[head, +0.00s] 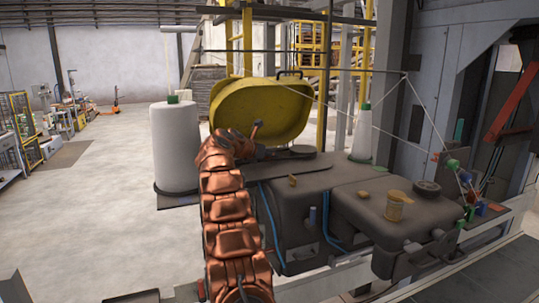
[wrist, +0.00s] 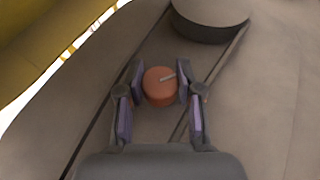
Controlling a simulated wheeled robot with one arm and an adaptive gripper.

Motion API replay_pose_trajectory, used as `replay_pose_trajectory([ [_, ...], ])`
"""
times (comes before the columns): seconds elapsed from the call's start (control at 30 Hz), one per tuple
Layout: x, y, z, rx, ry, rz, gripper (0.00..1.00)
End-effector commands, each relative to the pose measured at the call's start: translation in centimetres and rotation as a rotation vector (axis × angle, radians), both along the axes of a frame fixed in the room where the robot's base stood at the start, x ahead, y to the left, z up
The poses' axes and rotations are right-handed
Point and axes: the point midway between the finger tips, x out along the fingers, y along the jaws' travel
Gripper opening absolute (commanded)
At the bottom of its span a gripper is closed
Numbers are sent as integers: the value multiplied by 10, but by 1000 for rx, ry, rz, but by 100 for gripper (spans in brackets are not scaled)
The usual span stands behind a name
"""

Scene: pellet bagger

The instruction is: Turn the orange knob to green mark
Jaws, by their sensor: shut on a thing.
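The orange knob (wrist: 157,92) shows in the wrist view as a round, short cap on a brown-grey surface. A pale line on its top points to the right and slightly up. My gripper (wrist: 161,80) has one finger on each side of the knob and is shut on it. No green mark can be made out on the surface around the knob. In the head view my arm reaches toward the machine's far side, and the knob cannot be made out there.
A dark round part (wrist: 210,18) rises just beyond the knob. The yellow tub (head: 262,105) stands behind my arm, with a white roll (head: 175,148) to its left. The dark machine housing (head: 300,215) lies right of my arm. Open floor is at the left.

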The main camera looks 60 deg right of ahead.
Motion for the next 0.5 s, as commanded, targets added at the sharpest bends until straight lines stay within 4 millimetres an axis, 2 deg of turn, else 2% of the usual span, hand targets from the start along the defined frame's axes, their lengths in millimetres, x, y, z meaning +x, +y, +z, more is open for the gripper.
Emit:
replay_pose_trajectory([
  [0.1, 0, 0, 0, 0, 0, -1, 1],
  [0.5, -2, -1, 11, -11, -4, 37, 1],
])
